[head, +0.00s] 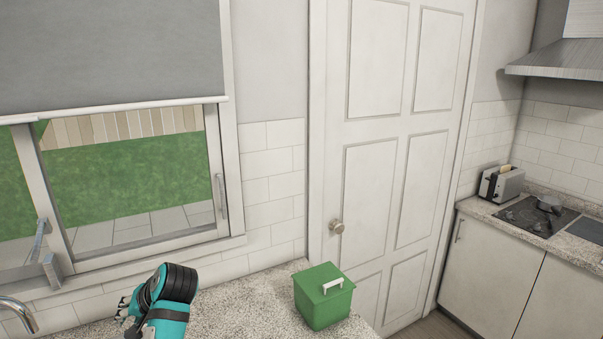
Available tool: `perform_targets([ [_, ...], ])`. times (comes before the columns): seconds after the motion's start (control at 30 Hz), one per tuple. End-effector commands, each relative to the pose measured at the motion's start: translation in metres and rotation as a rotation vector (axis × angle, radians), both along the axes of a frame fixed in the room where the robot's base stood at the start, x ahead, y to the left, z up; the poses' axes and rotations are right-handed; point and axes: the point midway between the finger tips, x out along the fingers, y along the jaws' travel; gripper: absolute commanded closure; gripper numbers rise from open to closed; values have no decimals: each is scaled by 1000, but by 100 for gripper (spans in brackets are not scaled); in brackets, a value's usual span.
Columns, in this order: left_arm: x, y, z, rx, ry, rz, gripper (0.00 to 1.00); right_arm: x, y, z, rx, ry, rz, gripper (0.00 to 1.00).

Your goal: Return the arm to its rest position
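My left arm comes up from the bottom edge, teal with a black wrist joint. My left gripper (124,309) shows small at the arm's left side, above the speckled counter (240,315). The wrist partly hides it, so I cannot tell whether its fingers are open or shut. No object shows in it. My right gripper is not in view.
A green lidded box (320,307) with a white handle stands on the counter, right of my arm and apart from it. A tap (20,314) is at the far left. A window and closed door (395,170) are behind. A toaster (502,184) and stove are right.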

Motion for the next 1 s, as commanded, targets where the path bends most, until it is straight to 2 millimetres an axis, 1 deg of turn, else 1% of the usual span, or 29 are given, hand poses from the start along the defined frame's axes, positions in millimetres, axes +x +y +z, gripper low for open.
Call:
perform_targets([
  [0.03,-19,-4,-30,-26,18,-31,76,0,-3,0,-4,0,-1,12],
  [0.07,-30,-9,-45,-46,23,-53,76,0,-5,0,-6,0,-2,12],
  [0.1,-46,-15,-64,-74,30,-84,76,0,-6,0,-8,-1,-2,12],
  [0.17,-71,-25,-90,-119,43,-130,76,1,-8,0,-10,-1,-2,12],
  [0.2,-89,-33,-106,-151,50,-161,76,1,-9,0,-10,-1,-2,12],
  [0.27,-117,-45,-127,-199,65,-208,76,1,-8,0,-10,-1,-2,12],
  [0.3,-137,-54,-138,-234,75,-239,76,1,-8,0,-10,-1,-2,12],
  [0.4,-181,-76,-157,-317,94,-304,76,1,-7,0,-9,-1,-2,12],
  [0.5,-215,-94,-166,-385,109,-351,76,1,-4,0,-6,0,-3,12],
  [0.6,-242,-108,-170,-440,122,-385,76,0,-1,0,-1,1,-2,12],
  [0.8,-287,-132,-170,-535,146,-438,76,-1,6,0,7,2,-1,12],
  [1.0,-324,-153,-164,-622,164,-478,76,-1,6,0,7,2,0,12],
])
